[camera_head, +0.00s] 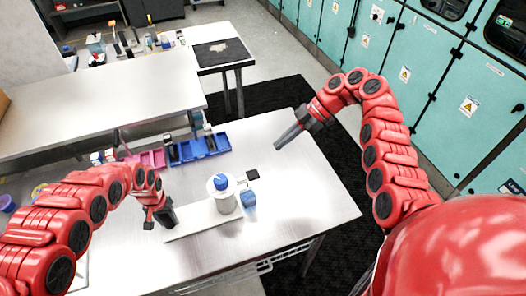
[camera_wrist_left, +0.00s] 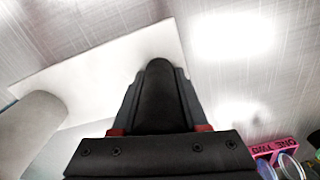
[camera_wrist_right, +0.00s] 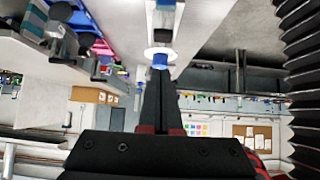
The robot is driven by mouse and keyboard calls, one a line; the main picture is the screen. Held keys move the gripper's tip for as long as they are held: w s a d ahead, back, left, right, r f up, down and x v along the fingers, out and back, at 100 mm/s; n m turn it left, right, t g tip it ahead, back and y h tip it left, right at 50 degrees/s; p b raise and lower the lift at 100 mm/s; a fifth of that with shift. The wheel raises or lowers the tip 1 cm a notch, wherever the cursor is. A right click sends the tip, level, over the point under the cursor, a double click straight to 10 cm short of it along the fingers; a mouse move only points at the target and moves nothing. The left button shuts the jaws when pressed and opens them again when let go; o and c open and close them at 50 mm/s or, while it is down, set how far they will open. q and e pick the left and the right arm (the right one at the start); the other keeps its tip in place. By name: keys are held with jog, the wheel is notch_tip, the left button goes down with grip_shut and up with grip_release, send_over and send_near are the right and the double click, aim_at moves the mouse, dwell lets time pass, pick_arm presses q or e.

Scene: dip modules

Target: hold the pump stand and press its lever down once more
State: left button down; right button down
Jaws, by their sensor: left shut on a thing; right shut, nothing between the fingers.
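The pump stand is a long white base plate (camera_head: 190,226) with a white cylinder (camera_head: 226,203) near its right end. A white disc with a blue knob (camera_head: 221,181) tops it. I cannot make out a separate lever. My left gripper (camera_head: 166,216) is shut on the plate's left end. In the left wrist view the plate (camera_wrist_left: 110,62) runs behind the fingers (camera_wrist_left: 159,68), with part of the cylinder (camera_wrist_left: 28,125) at left. My right gripper (camera_head: 278,146) is shut and empty, raised right of and beyond the stand. The blue knob (camera_wrist_right: 160,61) shows beyond its fingertips in the right wrist view.
A small blue container (camera_head: 248,199) stands close to the cylinder's right, with a black square (camera_head: 252,174) just behind. A blue bin tray (camera_head: 198,147) and a pink tray (camera_head: 150,159) lie at the table's back. The table's right side (camera_head: 315,200) is clear.

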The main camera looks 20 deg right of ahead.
jog(key=shift+v, duration=0.9)
pick_arm(q)
jog(key=shift+c, duration=1.7)
grip_release()
jog(key=shift+r, duration=0.1)
